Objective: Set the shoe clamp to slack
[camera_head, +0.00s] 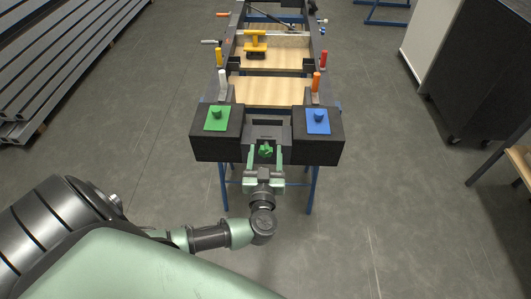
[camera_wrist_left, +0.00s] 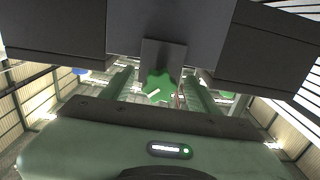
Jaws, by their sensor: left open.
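A green star-shaped knob (camera_head: 266,151) sits on the front of the dark frame end, between two black blocks. I take it to be the shoe clamp's knob; no "slack" marking is legible. My left gripper (camera_head: 265,155) is open, one finger on each side of the knob. In the left wrist view the knob (camera_wrist_left: 158,88) shows between the two green fingers (camera_wrist_left: 158,94), with a gap on both sides. It hangs in front of a grey plate (camera_wrist_left: 163,54). My right gripper is not in view.
The left black block carries a green plate with a knob (camera_head: 215,118), the right one a blue plate with a knob (camera_head: 318,121). Behind are wooden boards (camera_head: 270,92), coloured lever handles and a yellow tool (camera_head: 255,41).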

